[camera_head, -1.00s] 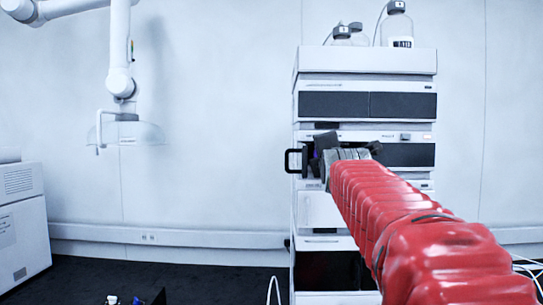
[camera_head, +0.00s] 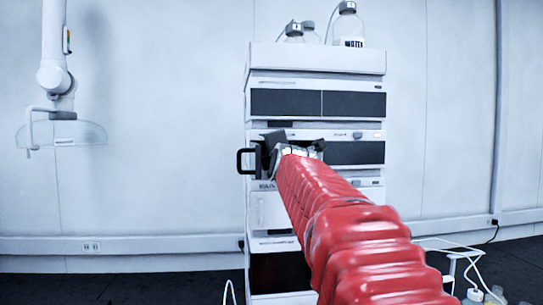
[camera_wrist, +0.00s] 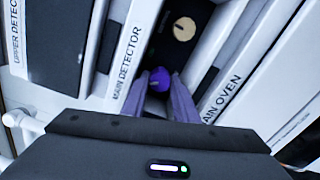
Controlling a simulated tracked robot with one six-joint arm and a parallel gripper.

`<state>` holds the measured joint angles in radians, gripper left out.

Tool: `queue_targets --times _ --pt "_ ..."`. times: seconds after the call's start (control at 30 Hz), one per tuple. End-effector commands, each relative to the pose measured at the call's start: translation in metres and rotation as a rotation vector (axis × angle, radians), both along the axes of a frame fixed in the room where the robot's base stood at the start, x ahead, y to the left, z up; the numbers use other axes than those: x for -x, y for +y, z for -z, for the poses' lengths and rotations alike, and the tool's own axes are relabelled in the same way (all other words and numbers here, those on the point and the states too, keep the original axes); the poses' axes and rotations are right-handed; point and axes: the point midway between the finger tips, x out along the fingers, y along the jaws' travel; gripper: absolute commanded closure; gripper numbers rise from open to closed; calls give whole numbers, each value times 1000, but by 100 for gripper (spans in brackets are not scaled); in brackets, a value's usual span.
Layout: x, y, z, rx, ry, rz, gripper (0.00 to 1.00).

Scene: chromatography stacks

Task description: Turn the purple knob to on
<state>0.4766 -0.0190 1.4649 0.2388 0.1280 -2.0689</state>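The purple knob (camera_wrist: 159,80) shows in the wrist view, in a dark recess between the panels labelled MAIN DETECTOR (camera_wrist: 130,60) and MAIN OVEN (camera_wrist: 222,93). My gripper (camera_wrist: 160,84) has one grey-purple finger on each side of the knob, with the fingertips level with it. I cannot tell whether the fingers press on it. A small light mark shows on the knob's face; its on and off marks are not readable. In the head view, my gripper end (camera_head: 290,150) is at the middle of the white instrument stack (camera_head: 315,60), and my arm hides the knob.
A cream round knob (camera_wrist: 184,28) sits deeper in the same recess. Bottles (camera_head: 349,27) stand on top. White cables (camera_head: 455,250) lie at the lower right. A hood on an arm (camera_head: 62,134) hangs at left.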

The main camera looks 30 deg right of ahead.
Motion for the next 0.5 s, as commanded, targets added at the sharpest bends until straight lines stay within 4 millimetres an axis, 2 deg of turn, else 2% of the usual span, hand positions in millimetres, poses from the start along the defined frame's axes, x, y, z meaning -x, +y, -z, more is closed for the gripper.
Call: queue_targets --times 0.07,0.3,0.33,0.5 --pt "0 0 0 0 1 1 80" --pt "0 -1 1 -1 1 2 97" --pt "1 5 1 4 3 3 97" --pt "1 -1 1 -9 -2 3 97"
